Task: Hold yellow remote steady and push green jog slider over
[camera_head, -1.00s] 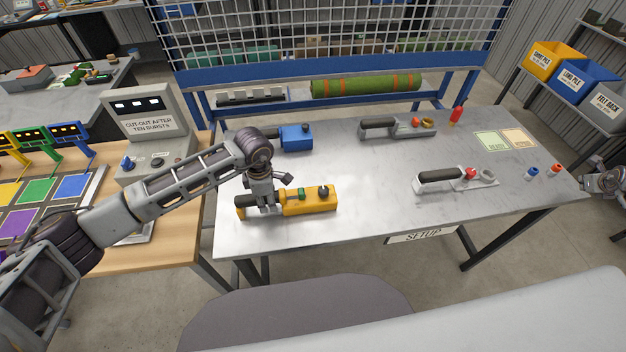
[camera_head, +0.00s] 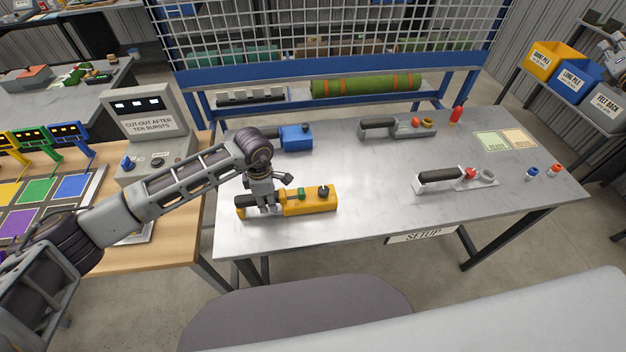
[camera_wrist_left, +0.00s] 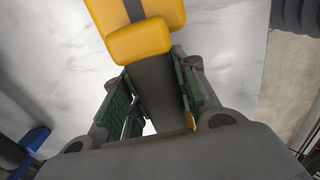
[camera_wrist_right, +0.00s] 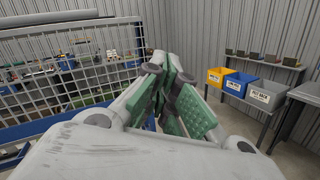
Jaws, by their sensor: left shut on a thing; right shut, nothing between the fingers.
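The yellow remote (camera_head: 318,207) lies on the near left part of the metal table in the head view. It has a green slider (camera_head: 301,195) and a dark knob (camera_head: 323,191) on its top. My left gripper (camera_head: 268,209) is shut on the remote's dark handle at its left end. In the left wrist view the yellow body (camera_wrist_left: 140,40) shows beyond the fingers (camera_wrist_left: 160,95); the green slider is not seen there. My right gripper (camera_wrist_right: 172,95) is shut and empty, raised away from the table.
A blue remote (camera_head: 296,138) lies behind the yellow one. Two grey handled devices (camera_head: 402,131) (camera_head: 485,177) lie further right. Labelled bins (camera_head: 588,82) stand on a rack at the right. The table between the yellow remote and the near right device is clear.

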